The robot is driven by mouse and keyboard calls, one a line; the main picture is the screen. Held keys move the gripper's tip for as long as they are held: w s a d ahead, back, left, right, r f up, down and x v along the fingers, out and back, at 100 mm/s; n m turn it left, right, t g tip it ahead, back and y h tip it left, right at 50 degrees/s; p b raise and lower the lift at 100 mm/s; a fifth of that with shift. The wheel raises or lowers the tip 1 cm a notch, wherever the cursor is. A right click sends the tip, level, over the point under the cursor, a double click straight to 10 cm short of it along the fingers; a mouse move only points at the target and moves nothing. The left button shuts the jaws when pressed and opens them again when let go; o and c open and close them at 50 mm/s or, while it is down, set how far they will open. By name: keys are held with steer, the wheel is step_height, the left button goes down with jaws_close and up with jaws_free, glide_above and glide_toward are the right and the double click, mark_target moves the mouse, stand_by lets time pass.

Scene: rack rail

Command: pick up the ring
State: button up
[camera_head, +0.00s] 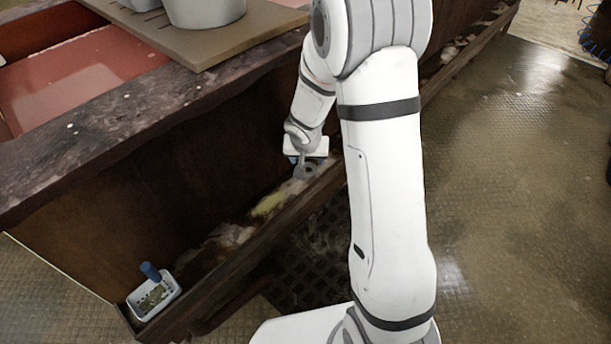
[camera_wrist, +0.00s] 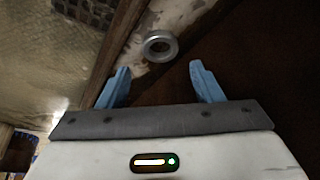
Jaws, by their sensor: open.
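The ring (camera_wrist: 160,46) is a grey metal ring lying in the low trough along the counter's side. In the wrist view it sits just beyond my gripper (camera_wrist: 160,84), roughly centred between the two blue fingertips and apart from them. The fingers are open with nothing between them. In the head view my gripper (camera_head: 300,166) reaches down over the trough against the dark counter side. The ring (camera_head: 311,170) shows there only as a small grey shape by the fingers, partly hidden.
The trough's wooden outer rail (camera_head: 250,250) runs along the counter. A white tray (camera_head: 172,292) with a blue peg (camera_head: 150,271) stands at the trough's near end. Grey pots (camera_head: 205,10) stand on a brown board (camera_head: 230,38) on the counter. Open floor (camera_head: 510,190) lies to the right.

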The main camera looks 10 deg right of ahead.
mark_target(308, 170)
steer(key=b+x, duration=0.2)
steer(key=x, duration=0.5)
steer(key=shift+b, duration=0.35)
steer(key=shift+c, duration=0.4)
steer(key=c, duration=0.7)
steer(key=shift+s+r, duration=0.1)
steer(key=shift+r, duration=0.05)
